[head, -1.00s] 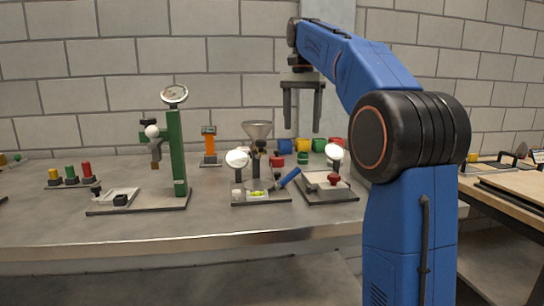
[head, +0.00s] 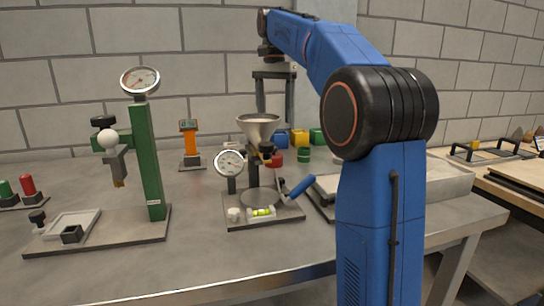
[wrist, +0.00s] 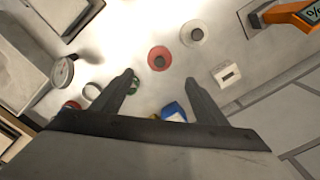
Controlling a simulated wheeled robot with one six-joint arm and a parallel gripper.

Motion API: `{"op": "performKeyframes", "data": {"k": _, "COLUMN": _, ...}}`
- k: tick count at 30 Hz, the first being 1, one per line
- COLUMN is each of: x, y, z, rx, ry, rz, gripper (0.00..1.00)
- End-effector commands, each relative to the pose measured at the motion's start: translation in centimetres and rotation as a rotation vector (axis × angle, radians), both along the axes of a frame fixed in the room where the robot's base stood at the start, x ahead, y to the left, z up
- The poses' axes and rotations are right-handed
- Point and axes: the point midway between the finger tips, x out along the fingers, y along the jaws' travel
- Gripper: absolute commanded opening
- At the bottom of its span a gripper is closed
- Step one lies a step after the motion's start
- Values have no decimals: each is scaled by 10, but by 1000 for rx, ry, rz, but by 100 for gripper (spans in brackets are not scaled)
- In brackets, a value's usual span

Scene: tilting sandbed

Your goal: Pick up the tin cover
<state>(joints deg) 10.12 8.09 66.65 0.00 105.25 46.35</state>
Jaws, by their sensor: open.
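My gripper (head: 275,118) is open and empty, pointing down above the back of the bench, behind the funnel. In the wrist view my gripper (wrist: 165,80) has its two fingers apart with nothing between them. A red round piece with a dark centre (wrist: 159,60) lies beyond the fingertips, and a pale round piece with a dark centre (wrist: 194,33) lies beside it. I cannot tell for sure which piece is the tin cover. In the head view a red piece (head: 276,158) shows low behind the funnel, partly hidden.
A metal funnel (head: 258,126) and dial gauge (head: 229,163) stand in front. A green stand (head: 148,160) is at left, with an orange device (head: 189,143) behind. Green (head: 304,155), yellow (head: 299,138) and blue (head: 281,138) pieces crowd the back near the wall.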

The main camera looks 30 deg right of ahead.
Motion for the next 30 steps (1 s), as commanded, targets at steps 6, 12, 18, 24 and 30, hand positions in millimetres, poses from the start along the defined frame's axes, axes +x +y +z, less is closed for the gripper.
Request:
{"op": "performKeyframes", "data": {"k": 6, "x": -1, "y": 0, "z": -40, "rx": 1, "ry": 3, "rz": 0, "gripper": 67}}
{"op": "performKeyframes", "data": {"k": 12, "x": -1, "y": 0, "z": -73, "rx": 1, "ry": 3, "rz": 0, "gripper": 67}}
{"op": "performKeyframes", "data": {"k": 18, "x": 0, "y": 0, "z": -91, "rx": 0, "ry": 1, "rz": 0, "gripper": 67}}
{"op": "performKeyframes", "data": {"k": 24, "x": -1, "y": 1, "z": -104, "rx": 1, "ry": 3, "rz": 0, "gripper": 67}}
{"op": "performKeyframes", "data": {"k": 30, "x": -3, "y": 2, "z": -131, "rx": 1, "ry": 3, "rz": 0, "gripper": 67}}
